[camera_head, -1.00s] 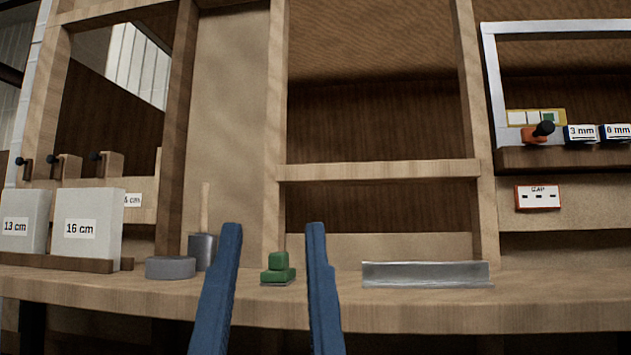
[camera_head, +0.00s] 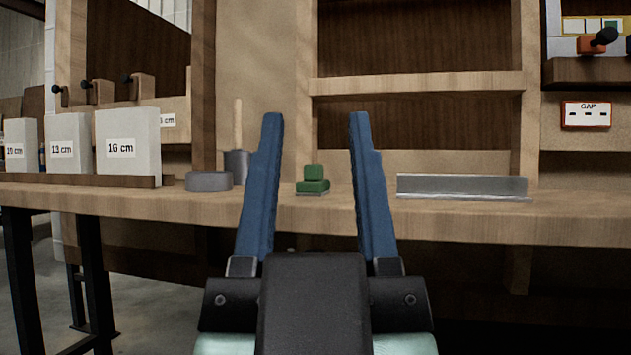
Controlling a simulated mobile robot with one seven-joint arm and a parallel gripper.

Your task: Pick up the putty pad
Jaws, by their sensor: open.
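The putty pad appears to be the small green stepped block (camera_head: 313,186), a smaller block on a wider one, resting on a thin grey plate on the wooden bench (camera_head: 300,215). My gripper (camera_head: 316,122) has two blue fingers, spread wide and empty. In the picture the green block shows between the fingers. The fingers look nearer to the camera than the block, and I see no contact. How far the fingertips are from the block is hard to tell.
Left of the block are a grey round disc (camera_head: 209,181) and a grey cup (camera_head: 237,165) with a wooden stick. Labelled white blocks (camera_head: 128,142) stand further left. A metal angle strip (camera_head: 462,187) lies to the right. Wooden posts and a shelf rail (camera_head: 417,83) rise behind.

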